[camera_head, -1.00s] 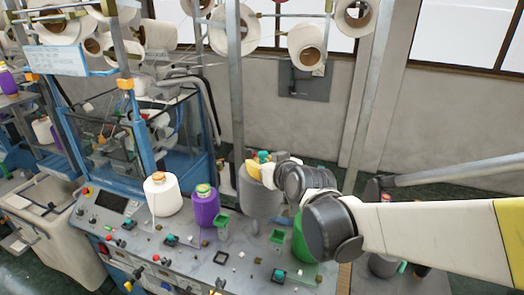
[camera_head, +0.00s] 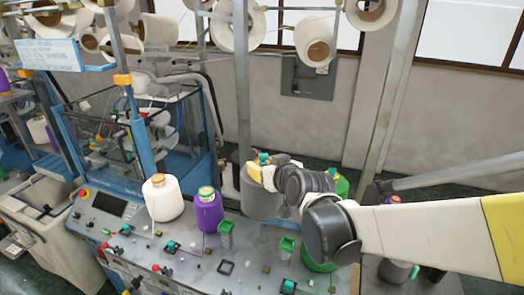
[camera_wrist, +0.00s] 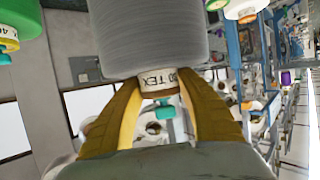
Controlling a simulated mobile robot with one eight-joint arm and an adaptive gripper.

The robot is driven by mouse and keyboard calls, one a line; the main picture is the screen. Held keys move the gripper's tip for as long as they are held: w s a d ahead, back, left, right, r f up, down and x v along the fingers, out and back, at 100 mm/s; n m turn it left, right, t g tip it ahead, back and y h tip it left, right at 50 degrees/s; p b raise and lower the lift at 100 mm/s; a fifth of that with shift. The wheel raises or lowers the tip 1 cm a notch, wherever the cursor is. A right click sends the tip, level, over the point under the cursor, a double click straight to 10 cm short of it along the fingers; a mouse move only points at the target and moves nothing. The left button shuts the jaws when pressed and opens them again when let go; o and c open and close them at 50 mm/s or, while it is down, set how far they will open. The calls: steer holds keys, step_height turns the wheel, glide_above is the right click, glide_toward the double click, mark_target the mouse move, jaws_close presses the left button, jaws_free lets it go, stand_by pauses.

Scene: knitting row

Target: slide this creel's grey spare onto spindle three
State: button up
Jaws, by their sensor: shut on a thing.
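My gripper (camera_head: 264,166) is shut on the top end of the grey cone (camera_head: 260,200). The grey cone hangs roughly upright at the machine's top panel, right of the purple cone. The wrist view shows the yellow fingers (camera_wrist: 158,92) on both sides of its narrow labelled end, with the grey winding (camera_wrist: 150,38) beyond. A white cone (camera_head: 162,198) and a purple cone (camera_head: 208,212) stand on the panel to the left. Green winding (camera_head: 318,258) shows to the right, partly behind my arm. Spindle three is not clearly visible, and I cannot tell whether the cone touches it.
The panel (camera_head: 190,252) carries small green cups (camera_head: 226,234), buttons and switches in front of the cones. A metal upright (camera_head: 242,90) stands close behind the grey cone. White cones (camera_head: 315,45) hang overhead on the creel. A blue-framed machine (camera_head: 140,140) stands left.

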mark_target(272, 214)
steer(key=shift+f+b, duration=6.2)
steer(key=shift+f, duration=1.5)
steer(key=o, duration=1.4)
steer(key=shift+o, duration=0.2)
steer(key=v, duration=1.2)
steer(key=shift+d, duration=0.1)
